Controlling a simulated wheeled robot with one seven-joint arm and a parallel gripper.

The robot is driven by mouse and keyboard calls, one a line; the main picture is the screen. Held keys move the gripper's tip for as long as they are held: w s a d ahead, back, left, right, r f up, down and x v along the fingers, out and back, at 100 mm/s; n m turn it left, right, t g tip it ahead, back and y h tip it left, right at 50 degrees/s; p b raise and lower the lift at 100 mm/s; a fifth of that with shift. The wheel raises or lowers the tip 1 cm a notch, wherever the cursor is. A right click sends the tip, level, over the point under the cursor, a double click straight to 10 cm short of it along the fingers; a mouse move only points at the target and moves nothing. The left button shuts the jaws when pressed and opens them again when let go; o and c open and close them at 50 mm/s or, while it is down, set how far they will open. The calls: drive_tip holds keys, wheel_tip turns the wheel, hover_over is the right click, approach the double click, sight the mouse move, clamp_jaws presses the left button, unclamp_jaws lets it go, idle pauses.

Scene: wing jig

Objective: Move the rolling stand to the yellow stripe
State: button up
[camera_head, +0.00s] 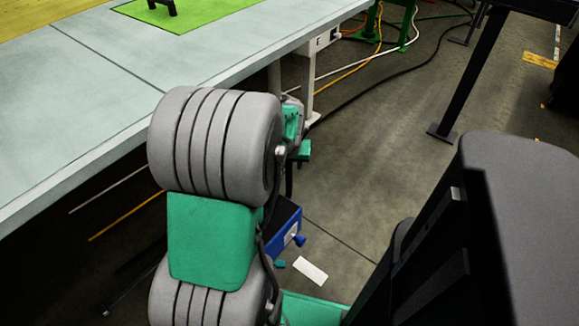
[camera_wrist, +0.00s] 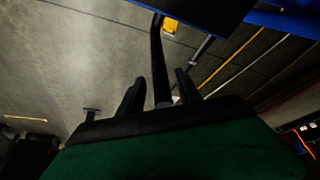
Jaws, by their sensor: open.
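My gripper (camera_wrist: 158,82) is open in the wrist view. A dark upright bar (camera_wrist: 156,55) stands between its two black fingers, with a gap visible on each side; it appears to be part of the rolling stand, but I cannot be sure. A dark blue panel (camera_wrist: 205,12) is at the top of this view. In the head view, my arm hides the gripper. A blue piece with a knob (camera_head: 286,232) shows beside the arm; I cannot tell whether it belongs to the stand. A yellow floor marking (camera_head: 541,60) lies at the far upper right.
A pale grey workbench (camera_head: 95,75) with a green mat (camera_head: 195,12) fills the upper left. Orange and black cables (camera_head: 385,85) run over the floor. A black-legged frame (camera_head: 465,75) stands at the upper right. Open concrete floor (camera_head: 350,170) lies between bench and frame.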

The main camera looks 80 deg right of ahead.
drive_tip(key=x, duration=0.2)
drive_tip(key=shift+w+d+f, duration=0.1)
drive_tip(key=shift+w+f, duration=0.05)
drive_tip(key=shift+f, duration=0.2)
drive_tip(key=shift+c, duration=0.5)
clamp_jaws()
drive_tip(key=shift+s, duration=0.2)
idle(0.3)
